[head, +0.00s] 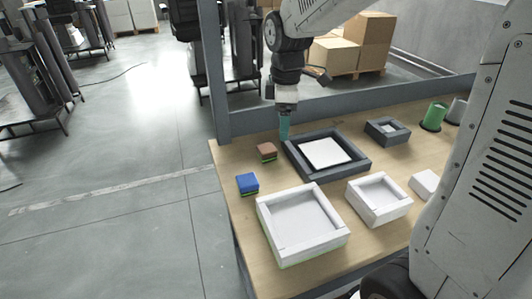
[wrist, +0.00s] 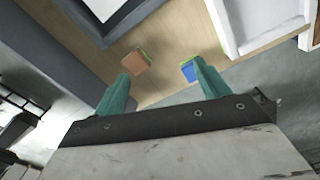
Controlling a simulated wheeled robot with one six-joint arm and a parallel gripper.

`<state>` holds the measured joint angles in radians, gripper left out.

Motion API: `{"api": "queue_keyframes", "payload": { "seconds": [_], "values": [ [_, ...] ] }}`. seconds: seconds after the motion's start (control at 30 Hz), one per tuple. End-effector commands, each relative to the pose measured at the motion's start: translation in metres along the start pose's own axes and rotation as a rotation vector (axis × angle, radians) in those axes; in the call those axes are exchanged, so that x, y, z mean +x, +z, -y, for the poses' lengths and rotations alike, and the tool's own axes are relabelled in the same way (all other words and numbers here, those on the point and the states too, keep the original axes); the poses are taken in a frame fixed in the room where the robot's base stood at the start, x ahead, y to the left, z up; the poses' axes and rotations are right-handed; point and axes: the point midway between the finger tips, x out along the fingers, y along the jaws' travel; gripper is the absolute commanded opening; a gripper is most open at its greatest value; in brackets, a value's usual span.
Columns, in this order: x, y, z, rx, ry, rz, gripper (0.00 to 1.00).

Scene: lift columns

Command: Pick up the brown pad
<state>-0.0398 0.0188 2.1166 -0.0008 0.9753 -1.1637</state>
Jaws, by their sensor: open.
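The brown pad (head: 266,149) is a small square block with a green underside, lying on the wooden table near its left end. In the wrist view the brown pad (wrist: 137,60) lies just beyond the tip of the left finger. My gripper (head: 284,132) is above the table, behind and to the right of the pad in the head view. In the wrist view its two teal fingers (wrist: 160,80) are spread apart with nothing between them. I cannot tell exactly how high the fingertips are.
A blue pad (head: 247,182) lies in front of the brown one. A dark square frame with a white middle (head: 291,150) is to the right. White trays (head: 262,212) (head: 357,207) stand in front. A grey post (head: 216,80) and rail rise at the table's back edge.

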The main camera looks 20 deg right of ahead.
Motion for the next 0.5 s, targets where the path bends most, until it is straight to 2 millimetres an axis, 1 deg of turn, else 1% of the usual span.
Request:
{"api": "queue_keyframes", "payload": {
  "seconds": [0.03, 0.1, 0.2, 0.33, 0.5],
  "values": [
    [0.017, -0.010, -0.016, -0.081, -0.013, 0.005, 0.75],
    [0.035, -0.021, -0.034, -0.193, -0.019, 0.006, 0.75],
    [0.056, -0.032, -0.053, -0.316, -0.026, 0.006, 0.75],
    [0.074, -0.041, -0.066, -0.411, -0.031, 0.006, 0.75],
    [0.091, -0.044, -0.069, -0.444, -0.034, 0.006, 0.75]
  ]
}}
